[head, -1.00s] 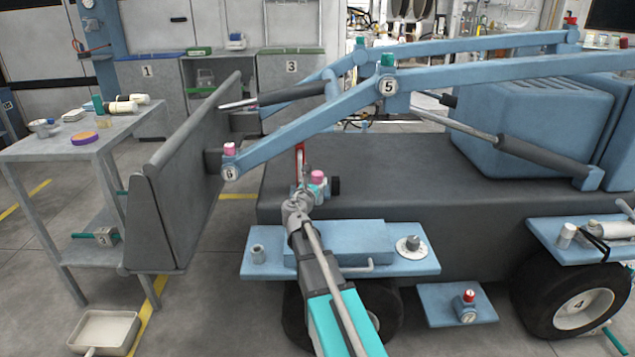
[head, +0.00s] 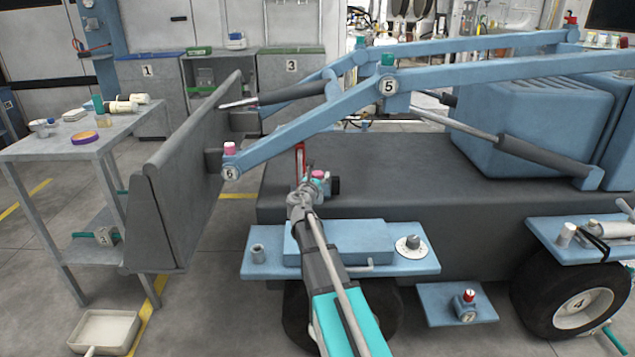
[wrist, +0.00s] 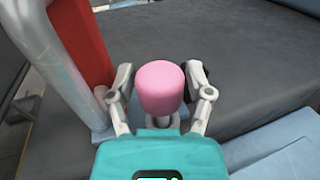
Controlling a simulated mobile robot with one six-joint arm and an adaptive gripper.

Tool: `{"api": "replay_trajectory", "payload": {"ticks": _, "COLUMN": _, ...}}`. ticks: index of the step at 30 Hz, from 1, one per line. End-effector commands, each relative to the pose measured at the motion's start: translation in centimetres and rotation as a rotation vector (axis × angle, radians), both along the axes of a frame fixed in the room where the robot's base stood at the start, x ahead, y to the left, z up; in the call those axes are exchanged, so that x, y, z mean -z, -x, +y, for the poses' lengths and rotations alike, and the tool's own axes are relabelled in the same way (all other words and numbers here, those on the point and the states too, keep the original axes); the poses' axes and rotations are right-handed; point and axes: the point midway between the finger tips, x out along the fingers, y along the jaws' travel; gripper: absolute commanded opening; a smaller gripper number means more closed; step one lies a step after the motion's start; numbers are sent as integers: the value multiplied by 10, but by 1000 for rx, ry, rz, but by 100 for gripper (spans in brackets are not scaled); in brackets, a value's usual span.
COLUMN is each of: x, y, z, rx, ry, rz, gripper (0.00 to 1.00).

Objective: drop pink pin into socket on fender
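The pink pin (wrist: 160,88) stands upright in the middle of the wrist view, its rounded head between my two fingers. My gripper (wrist: 159,84) is open around it, with a finger on each side and a small gap beside the head. In the head view, the pink pin (head: 318,174) shows just beyond my gripper (head: 312,182), beside a red upright part on the machine. The blue fender (head: 428,262) is below and nearer. A small grey cylinder (head: 257,253), possibly the socket, stands on its left end.
A grey knob on a white dial (head: 408,245) is on the fender's right side. A blue boom (head: 300,130) with another pink-capped fitting (head: 230,149) crosses above left. In the wrist view, a red post (wrist: 82,45) and a pale pipe (wrist: 50,60) stand close at left.

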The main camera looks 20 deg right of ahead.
Motion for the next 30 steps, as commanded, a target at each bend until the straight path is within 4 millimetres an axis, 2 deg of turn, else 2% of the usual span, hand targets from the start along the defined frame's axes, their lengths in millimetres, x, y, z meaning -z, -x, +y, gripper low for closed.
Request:
{"api": "replay_trajectory", "payload": {"ticks": 1, "x": 0, "y": 0, "z": 0, "rx": 0, "ry": 0, "rz": 0, "gripper": 49}}
{"api": "replay_trajectory", "payload": {"ticks": 6, "x": 0, "y": 0, "z": 0, "rx": 0, "ry": 0, "rz": 0, "gripper": 18}}
{"api": "replay_trajectory", "payload": {"ticks": 8, "x": 0, "y": 0, "z": 0, "rx": 0, "ry": 0, "rz": 0, "gripper": 6}}
{"api": "replay_trajectory", "payload": {"ticks": 9, "x": 0, "y": 0, "z": 0, "rx": 0, "ry": 0, "rz": 0, "gripper": 4}}
{"api": "replay_trajectory", "payload": {"ticks": 20, "x": -2, "y": 0, "z": 0, "rx": 0, "ry": 0, "rz": 0, "gripper": 4}}
{"api": "replay_trajectory", "payload": {"ticks": 30, "x": -21, "y": 0, "z": 0, "rx": 0, "ry": 0, "rz": 0, "gripper": 4}}
